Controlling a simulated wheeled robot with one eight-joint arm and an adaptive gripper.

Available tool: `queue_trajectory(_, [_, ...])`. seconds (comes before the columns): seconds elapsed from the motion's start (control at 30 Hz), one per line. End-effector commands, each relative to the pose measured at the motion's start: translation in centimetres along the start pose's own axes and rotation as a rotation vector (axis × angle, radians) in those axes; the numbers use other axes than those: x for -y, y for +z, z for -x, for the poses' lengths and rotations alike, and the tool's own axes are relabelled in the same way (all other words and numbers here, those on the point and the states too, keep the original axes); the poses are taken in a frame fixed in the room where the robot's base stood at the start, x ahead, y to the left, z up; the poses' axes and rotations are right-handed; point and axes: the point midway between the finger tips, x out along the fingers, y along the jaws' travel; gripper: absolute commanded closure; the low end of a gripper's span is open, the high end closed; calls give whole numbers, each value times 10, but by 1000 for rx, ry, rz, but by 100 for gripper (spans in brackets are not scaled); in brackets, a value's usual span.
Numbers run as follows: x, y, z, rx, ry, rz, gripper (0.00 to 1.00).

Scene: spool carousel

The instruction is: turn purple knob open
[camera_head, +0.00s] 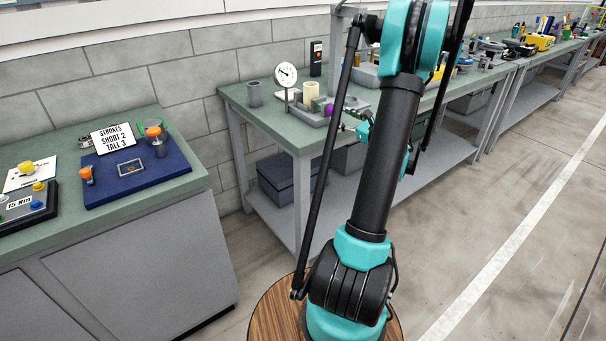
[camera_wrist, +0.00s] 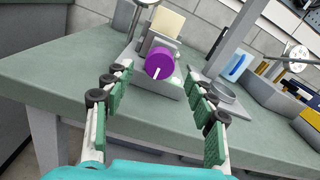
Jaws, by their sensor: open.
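The purple knob (camera_wrist: 160,63) is a round cap with a white pointer line, on the front of a grey fixture (camera_wrist: 170,84) on the green bench. In the wrist view the line points down and slightly left. The knob also shows small in the head view (camera_head: 329,109), beside my arm. My gripper (camera_wrist: 162,82) is open and empty. Its two green-padded fingers stand wide apart, left and right of the knob in the picture, with the knob between and beyond the tips. I see no contact.
A round gauge (camera_head: 286,75) on a post, a cream cylinder (camera_head: 311,92) and a grey cup (camera_head: 254,94) stand by the fixture. A grey dish (camera_wrist: 222,91) lies right of it. A blue mat (camera_head: 137,182) with parts lies on the left bench. The bench front is clear.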

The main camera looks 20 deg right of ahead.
Motion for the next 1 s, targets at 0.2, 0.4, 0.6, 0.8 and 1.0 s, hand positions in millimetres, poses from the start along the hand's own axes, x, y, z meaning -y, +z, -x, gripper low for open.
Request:
queue_trajectory(0.2, [1, 0, 41, -1, -4, 1, 44])
queue_trajectory(0.4, [1, 0, 77, -1, -4, 2, 44])
queue_trajectory(0.6, [1, 0, 106, -1, -3, 2, 44])
queue_trajectory(0.8, [-11, 1, 115, -21, 22, 31, 44])
queue_trajectory(1.0, [-38, -1, 100, -82, 82, 123, 44])
